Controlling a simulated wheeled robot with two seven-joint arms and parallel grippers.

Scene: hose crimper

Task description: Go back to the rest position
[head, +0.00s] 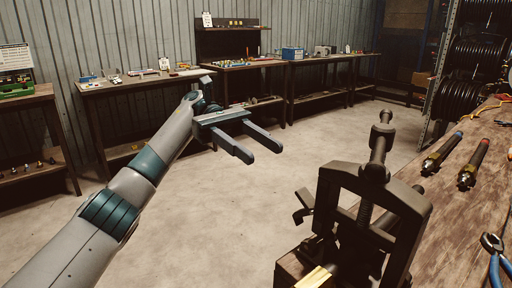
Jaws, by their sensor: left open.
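My left gripper (249,148) is open and empty, held out over the bare floor with its two dark fingers apart. My left arm reaches in from the lower left. The gripper touches nothing that I can see. A dark metal screw clamp or crimper (418,205) stands in the lower middle right, on the near end of the wooden bench, to the right of the gripper and apart from it. A brass-coloured piece (314,278) shows at its base. My right gripper is not in view.
A wooden bench (447,218) on the right holds two dark fittings (442,153) (473,164) and blue-handled pliers (495,262). Workbenches (133,84) line the far wall. Hose reels (474,58) hang on a rack at the upper right. The concrete floor (215,225) between is clear.

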